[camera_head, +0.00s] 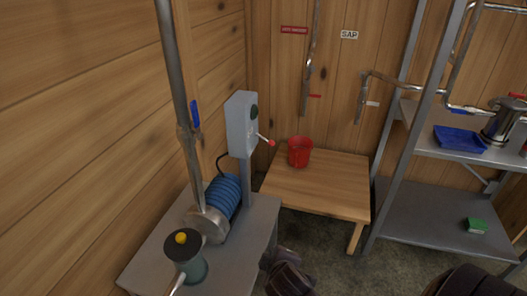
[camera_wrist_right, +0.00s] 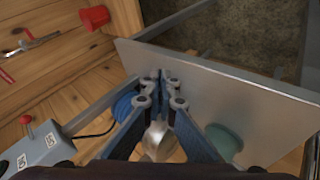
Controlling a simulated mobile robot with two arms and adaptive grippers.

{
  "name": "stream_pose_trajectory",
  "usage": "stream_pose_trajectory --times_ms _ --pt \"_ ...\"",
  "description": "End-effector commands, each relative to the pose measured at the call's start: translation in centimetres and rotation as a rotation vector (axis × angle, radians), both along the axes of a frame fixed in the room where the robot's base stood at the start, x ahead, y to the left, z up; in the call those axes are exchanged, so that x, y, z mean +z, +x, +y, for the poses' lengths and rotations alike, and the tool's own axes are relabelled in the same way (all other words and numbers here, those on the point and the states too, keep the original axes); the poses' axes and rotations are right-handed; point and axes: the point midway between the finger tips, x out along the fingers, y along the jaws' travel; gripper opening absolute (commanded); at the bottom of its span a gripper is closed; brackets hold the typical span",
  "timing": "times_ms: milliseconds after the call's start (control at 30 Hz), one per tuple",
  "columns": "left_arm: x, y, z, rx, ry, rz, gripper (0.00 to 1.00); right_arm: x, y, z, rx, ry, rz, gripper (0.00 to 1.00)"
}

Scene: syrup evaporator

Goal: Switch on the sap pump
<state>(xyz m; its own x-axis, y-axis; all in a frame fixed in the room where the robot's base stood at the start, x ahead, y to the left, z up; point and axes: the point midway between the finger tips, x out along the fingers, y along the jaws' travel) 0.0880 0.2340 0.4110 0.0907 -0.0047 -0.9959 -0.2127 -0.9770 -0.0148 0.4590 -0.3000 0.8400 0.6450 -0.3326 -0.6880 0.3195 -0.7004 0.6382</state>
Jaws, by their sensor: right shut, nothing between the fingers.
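The grey switch box (camera_head: 239,125) stands on a post above the pump in the head view. Its lever, with a red knob (camera_head: 272,143), sticks out to the right and slightly down. The pump has a blue ribbed body (camera_head: 223,196) and sits on a grey bench (camera_head: 243,266). In the right wrist view the box (camera_wrist_right: 42,148) and red knob (camera_wrist_right: 27,120) are at the lower left. My right gripper (camera_wrist_right: 160,77) is shut and empty, its fingers apart from the knob in the picture. My left gripper is not in view.
A red bucket (camera_head: 299,152) stands on a wooden table (camera_head: 318,187) behind the bench. A green can with a yellow knob (camera_head: 183,257) is at the bench's front. A metal pipe (camera_head: 177,80) rises from the pump. Metal shelves (camera_head: 430,215) stand at the right.

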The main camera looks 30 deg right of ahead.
Motion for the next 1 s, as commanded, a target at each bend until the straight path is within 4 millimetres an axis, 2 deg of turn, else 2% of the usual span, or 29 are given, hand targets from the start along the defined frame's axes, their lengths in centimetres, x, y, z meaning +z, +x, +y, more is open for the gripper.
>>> stream_pose_trajectory --times_ms 33,100,200,300,400,567,867,1000 --pt "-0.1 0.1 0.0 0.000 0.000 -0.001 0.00 3.2 2.9 -1.5 0.042 -0.123 -0.065 0.00" --pt "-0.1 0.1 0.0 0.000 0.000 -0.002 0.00 7.2 6.2 -3.3 0.099 -0.308 -0.133 0.00" --pt "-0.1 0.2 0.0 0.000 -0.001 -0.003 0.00 12.2 9.8 -4.8 0.160 -0.542 -0.195 0.00" --pt "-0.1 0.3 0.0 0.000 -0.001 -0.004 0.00 16.0 12.1 -5.6 0.200 -0.723 -0.229 0.00" --pt "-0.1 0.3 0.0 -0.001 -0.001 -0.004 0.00 18.3 13.4 -5.9 0.223 -0.839 -0.243 0.00" --pt "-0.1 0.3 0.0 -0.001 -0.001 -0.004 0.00 19.6 14.0 -5.9 0.236 -0.904 -0.248 0.00" --pt "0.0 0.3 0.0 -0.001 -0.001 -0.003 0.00 19.5 14.0 -6.0 0.235 -0.902 -0.248 0.00" --pt "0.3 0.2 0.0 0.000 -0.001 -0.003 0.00 19.6 15.0 -6.5 0.235 -0.902 -0.248 0.00"
